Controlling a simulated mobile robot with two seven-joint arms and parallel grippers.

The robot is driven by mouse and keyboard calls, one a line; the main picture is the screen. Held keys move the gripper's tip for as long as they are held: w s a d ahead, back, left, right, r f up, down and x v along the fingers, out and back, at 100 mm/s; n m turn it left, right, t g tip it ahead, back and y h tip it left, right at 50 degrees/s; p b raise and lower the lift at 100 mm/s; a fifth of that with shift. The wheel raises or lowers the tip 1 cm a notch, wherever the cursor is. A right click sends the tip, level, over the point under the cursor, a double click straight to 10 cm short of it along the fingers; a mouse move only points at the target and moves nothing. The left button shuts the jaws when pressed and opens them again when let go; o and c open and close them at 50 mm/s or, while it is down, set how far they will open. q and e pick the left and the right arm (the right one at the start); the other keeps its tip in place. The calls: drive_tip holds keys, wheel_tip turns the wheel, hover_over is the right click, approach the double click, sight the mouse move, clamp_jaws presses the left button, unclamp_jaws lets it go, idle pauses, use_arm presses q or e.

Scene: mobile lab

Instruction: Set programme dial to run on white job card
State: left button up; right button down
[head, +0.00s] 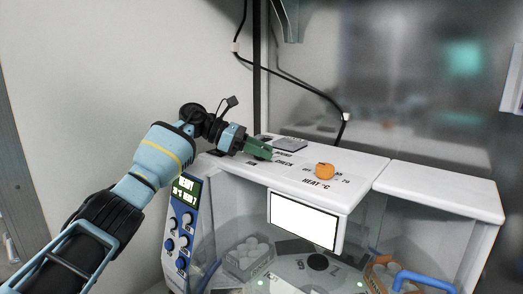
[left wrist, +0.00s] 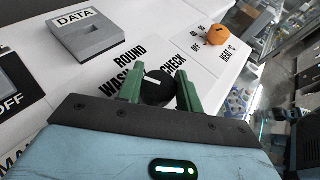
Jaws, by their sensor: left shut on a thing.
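The programme dial (left wrist: 157,87) is a black knob with a white pointer mark, on the white machine top. The words ROUND, WASH and CHECK are printed around it; WASH is partly covered by a finger. In the head view my left gripper (head: 259,149) is at the machine's back left and hides the dial. A white card (head: 303,220) hangs on the machine front; no writing is readable. My right gripper is not in view.
An orange HEAT °C dial (head: 324,171) sits to the right on the same top. A side panel (head: 182,225) has a display and blue knobs. A black cable hangs behind.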

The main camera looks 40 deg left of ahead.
use_arm(q)
drive_tip(key=shift+f, duration=0.1)
drive_tip(key=o, duration=1)
drive_tip(key=shift+a, duration=0.1)
drive_tip(key=b+v, duration=0.1)
drive_tip(key=v, duration=0.6)
drive_tip(key=shift+s+a+r, duration=0.2)
drive_tip(key=shift+a+r, duration=0.05)
drive_tip(key=shift+f, duration=0.1)
